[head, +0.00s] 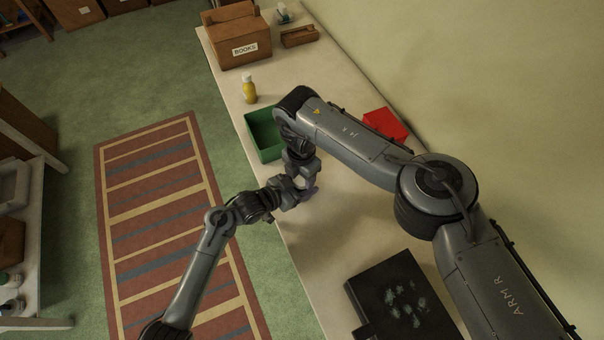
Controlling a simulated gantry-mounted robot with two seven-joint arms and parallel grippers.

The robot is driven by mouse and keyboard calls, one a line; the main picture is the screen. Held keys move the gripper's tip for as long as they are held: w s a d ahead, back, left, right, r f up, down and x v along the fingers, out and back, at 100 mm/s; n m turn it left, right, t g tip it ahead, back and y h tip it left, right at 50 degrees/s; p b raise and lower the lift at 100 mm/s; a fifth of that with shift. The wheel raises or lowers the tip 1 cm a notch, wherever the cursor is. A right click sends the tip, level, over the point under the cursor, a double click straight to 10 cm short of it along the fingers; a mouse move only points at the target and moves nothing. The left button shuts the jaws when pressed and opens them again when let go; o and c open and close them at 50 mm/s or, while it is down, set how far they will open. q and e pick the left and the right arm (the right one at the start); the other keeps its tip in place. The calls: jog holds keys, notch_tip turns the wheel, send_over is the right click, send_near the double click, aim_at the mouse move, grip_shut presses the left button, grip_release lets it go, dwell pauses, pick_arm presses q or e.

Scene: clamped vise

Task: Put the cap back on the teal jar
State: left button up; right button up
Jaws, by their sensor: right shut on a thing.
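My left gripper (289,194) and my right gripper (301,174) meet close together above the near-left edge of the table. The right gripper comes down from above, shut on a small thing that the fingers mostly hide. A small purplish-grey piece (309,194) shows at the fingertips, too small to tell whether it is the cap or part of a jar. The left gripper reaches in from the left, and its jaws are too small and overlapped to read. I cannot make out a teal jar; the grippers may hide it.
A green open bin (253,137) stands behind the grippers, and a yellow bottle (249,89) beyond it. A brown BOOKS box (239,48) is at the back. A red box (386,125) lies behind my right arm. A dark block (385,285) sits in front. The table between is clear.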

jog(key=shift+s+a+f, duration=0.1)
jog(key=shift+s+f, duration=0.15)
jog(key=shift+f, duration=0.35)
jog(key=shift+w+d+f, duration=0.1)
jog(key=shift+w+d, duration=0.1)
jog(key=o, duration=0.7)
dwell(0.3)
jog(key=shift+r, duration=2.2)
jog(key=shift+a, duration=0.1)
jog(key=c, duration=0.9)
